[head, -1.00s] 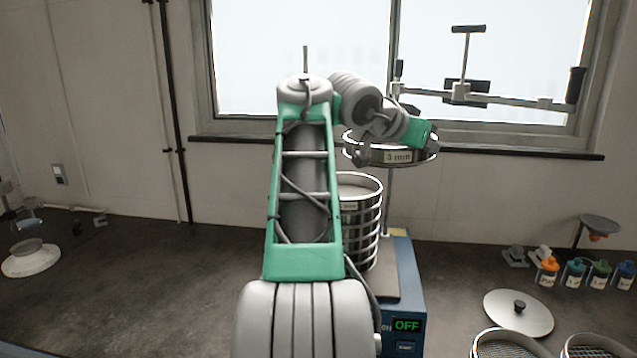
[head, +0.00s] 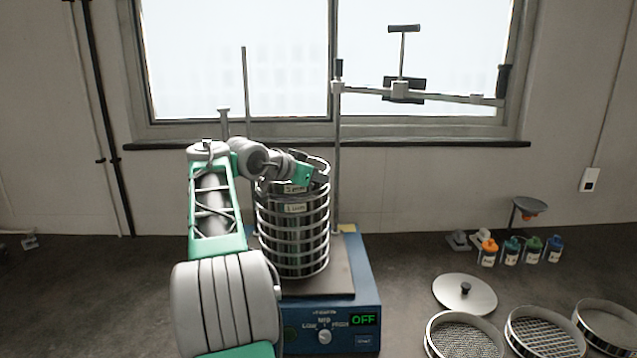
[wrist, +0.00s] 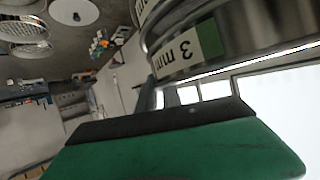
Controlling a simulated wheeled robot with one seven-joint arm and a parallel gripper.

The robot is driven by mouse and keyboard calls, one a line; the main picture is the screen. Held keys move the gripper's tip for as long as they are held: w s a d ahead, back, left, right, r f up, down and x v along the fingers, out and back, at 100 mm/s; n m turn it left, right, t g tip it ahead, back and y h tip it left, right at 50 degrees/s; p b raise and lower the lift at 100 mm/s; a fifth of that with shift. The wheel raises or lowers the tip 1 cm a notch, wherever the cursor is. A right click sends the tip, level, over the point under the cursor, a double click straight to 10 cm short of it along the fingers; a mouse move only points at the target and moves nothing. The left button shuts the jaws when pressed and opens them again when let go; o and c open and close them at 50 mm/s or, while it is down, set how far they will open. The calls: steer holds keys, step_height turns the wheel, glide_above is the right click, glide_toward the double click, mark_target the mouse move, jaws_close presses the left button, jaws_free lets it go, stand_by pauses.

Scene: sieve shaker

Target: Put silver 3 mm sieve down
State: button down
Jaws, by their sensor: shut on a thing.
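The silver 3 mm sieve (head: 293,188) is at the top of the sieve stack (head: 292,240) in the head view. It looks level and lined up with the stack; I cannot tell whether it rests fully on the sieve below. My gripper (head: 316,174) is shut on its right rim. In the wrist view, which is turned over, the 3 mm label (wrist: 176,56) shows beside the green and black gripper finger (wrist: 165,125). Part of another sieve's label (wrist: 146,10) shows close against it.
The stack stands on the blue shaker (head: 340,312), whose display reads OFF. A clamp arm (head: 430,95) is swung to the right, clear of the stack. A lid (head: 465,293) and several loose sieves (head: 545,335) lie right. Small bottles (head: 511,251) stand behind them.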

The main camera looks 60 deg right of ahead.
steer(key=shift+s+f, duration=0.1)
steer(key=shift+f, duration=0.45)
steer(key=c, duration=1.5)
jaws_free()
steer(key=shift+a, duration=0.15)
steer(key=v, duration=1.2)
